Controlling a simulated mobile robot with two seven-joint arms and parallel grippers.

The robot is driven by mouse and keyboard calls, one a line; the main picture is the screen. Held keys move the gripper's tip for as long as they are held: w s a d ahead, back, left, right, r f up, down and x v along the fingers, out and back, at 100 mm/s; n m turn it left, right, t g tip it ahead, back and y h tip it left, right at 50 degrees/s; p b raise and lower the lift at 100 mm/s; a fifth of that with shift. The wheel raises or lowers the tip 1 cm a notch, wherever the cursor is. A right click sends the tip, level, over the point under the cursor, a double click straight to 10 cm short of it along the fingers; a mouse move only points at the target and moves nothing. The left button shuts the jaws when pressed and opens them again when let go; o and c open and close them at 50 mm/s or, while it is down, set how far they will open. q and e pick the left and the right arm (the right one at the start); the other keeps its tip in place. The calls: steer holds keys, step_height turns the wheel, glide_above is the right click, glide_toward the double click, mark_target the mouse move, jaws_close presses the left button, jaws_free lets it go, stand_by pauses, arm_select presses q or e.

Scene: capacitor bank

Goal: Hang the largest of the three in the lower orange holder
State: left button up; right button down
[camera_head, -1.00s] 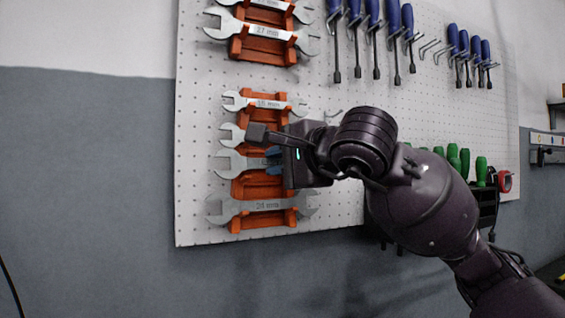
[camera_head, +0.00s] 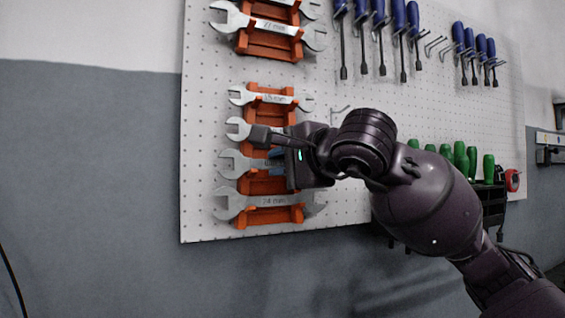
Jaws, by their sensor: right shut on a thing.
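The lower orange holder (camera_head: 255,183) hangs on the pegboard with several silver open-end wrenches across it. My right gripper (camera_head: 268,150) is in front of its middle and appears shut on the third wrench from the top (camera_head: 238,163). That wrench lies level; its left jaw shows and its right part is hidden by my gripper. Whether it rests in its slot cannot be told. The second wrench (camera_head: 238,129) is just above, its right side hidden. The top wrench (camera_head: 265,97) and the large bottom wrench (camera_head: 262,203) sit in the holder. My left gripper is not seen.
An upper orange holder (camera_head: 270,45) with wrenches hangs above. Blue-handled screwdrivers (camera_head: 378,12) and hex keys hang at the upper right. Green-handled tools (camera_head: 461,158) are behind my right arm. The pegboard (camera_head: 205,120) left of the holders is bare.

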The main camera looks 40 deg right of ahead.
steer(key=shift+w+f, duration=0.15)
steer(key=c, duration=1.5)
jaws_free()
steer(key=o, duration=0.5)
steer(key=shift+w+d+f, duration=0.1)
steer(key=shift+w, duration=0.1)
steer(key=shift+o, duration=0.2)
steer(key=shift+s, duration=0.15)
steer(key=s+r, duration=0.1)
steer(key=s, duration=0.9)
steer(key=shift+s+r, duration=0.35)
steer(key=shift+d, duration=0.1)
